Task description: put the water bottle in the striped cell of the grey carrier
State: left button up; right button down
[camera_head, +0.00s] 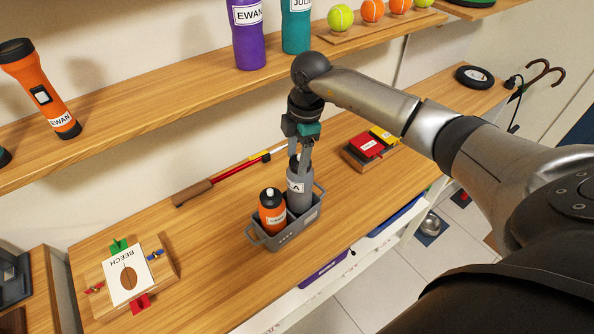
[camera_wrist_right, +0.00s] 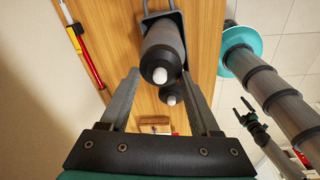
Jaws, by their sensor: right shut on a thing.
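The grey water bottle (camera_head: 299,198), with a white label partly hidden, stands about upright in the right part of the grey carrier (camera_head: 287,240). Its base is hidden by the carrier's wall. My right gripper (camera_head: 302,160) reaches down from above and is shut on its upper part. In the right wrist view, the bottle (camera_wrist_right: 160,40) lies between the two fingertips (camera_wrist_right: 160,75). An orange bottle with a black cap (camera_head: 272,212) stands in the carrier's left part, close beside it. I cannot make out stripes on any cell.
A shelf above holds a purple bottle (camera_head: 248,35), a teal bottle (camera_head: 296,28) and an orange torch (camera_head: 42,90). A red and yellow pole (camera_head: 225,180) lies behind the carrier.

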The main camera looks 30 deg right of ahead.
jog(key=shift+f, duration=2.65)
jog(key=shift+c, duration=0.6)
grip_release()
jog(key=shift+f, duration=0.1)
jog(key=shift+r, duration=0.4)
jog(key=r, duration=0.7)
jog(key=d+r, duration=0.1)
jog(key=r, duration=0.3)
jog(key=shift+s+r, duration=0.25)
jog(key=shift+s, duration=0.15)
